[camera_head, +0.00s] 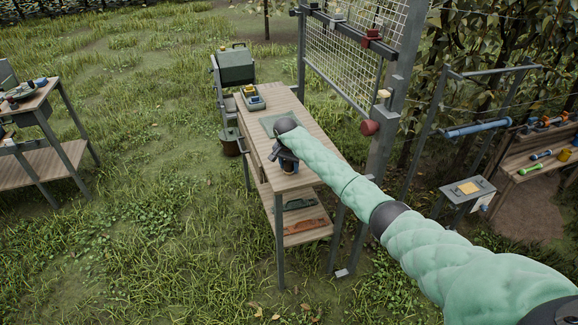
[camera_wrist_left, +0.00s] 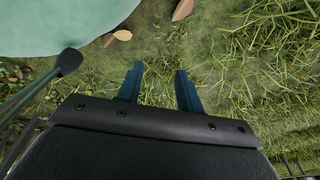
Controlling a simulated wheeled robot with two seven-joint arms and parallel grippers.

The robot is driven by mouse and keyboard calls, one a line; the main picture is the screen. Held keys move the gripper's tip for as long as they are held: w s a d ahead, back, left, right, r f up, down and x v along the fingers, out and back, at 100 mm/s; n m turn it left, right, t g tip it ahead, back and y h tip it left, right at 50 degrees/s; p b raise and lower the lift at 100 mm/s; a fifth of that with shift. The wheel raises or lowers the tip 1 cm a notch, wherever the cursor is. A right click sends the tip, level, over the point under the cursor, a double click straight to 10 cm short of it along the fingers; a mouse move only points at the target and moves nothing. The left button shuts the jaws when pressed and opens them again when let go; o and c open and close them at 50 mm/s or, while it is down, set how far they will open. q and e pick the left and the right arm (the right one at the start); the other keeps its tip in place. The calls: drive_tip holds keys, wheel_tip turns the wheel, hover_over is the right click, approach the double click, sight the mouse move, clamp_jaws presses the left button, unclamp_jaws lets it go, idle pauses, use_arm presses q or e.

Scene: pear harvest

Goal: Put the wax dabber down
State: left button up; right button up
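My right arm reaches in from the right, and its gripper (camera_head: 284,157) is over the near part of the wooden bench (camera_head: 307,122). The fingers are small and dark, so I cannot tell whether they are open or shut. A small dark-blue item (camera_head: 289,169) shows right below this gripper, partly covered by it. I cannot make out a wax dabber for certain. My left gripper (camera_wrist_left: 158,70) shows only in the left wrist view, with its two fingers apart and only grass between them.
A green mat (camera_head: 270,122) and a small scale-like device (camera_head: 251,98) lie on the bench. A grey-green box (camera_head: 236,66) stands behind it. A post with mesh (camera_head: 350,50) rises close on the right. Another bench (camera_head: 32,103) is at far left. Open grass lies between.

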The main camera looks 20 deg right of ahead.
sight(288, 162)
drive_tip(key=shift+o, duration=1.1)
drive_tip(key=shift+r, duration=0.1)
drive_tip(key=shift+r, duration=0.4)
drive_tip(key=r, duration=0.1)
drive_tip(key=r+b, duration=0.2)
drive_tip(key=shift+s+a+r, duration=0.2)
drive_tip(key=shift+s+r, duration=0.05)
drive_tip(key=shift+r, duration=0.15)
drive_tip(key=r+b, duration=0.1)
drive_tip(key=r, duration=0.1)
drive_tip(key=r+b, duration=0.1)
drive_tip(key=r, duration=0.1)
drive_tip(key=r+b, duration=0.1)
drive_tip(key=r, duration=0.1)
drive_tip(key=shift+s+a, duration=0.3)
drive_tip(key=shift+s, duration=0.05)
use_arm(q)
drive_tip(key=w+d+r, duration=0.4)
drive_tip(key=w+r, duration=0.1)
drive_tip(key=r, duration=0.4)
drive_tip(key=shift+w+g, duration=0.3)
drive_tip(key=shift+w, duration=0.1)
use_arm(e)
drive_tip(key=shift+s+a+r, duration=0.1)
drive_tip(key=shift+r, duration=0.55)
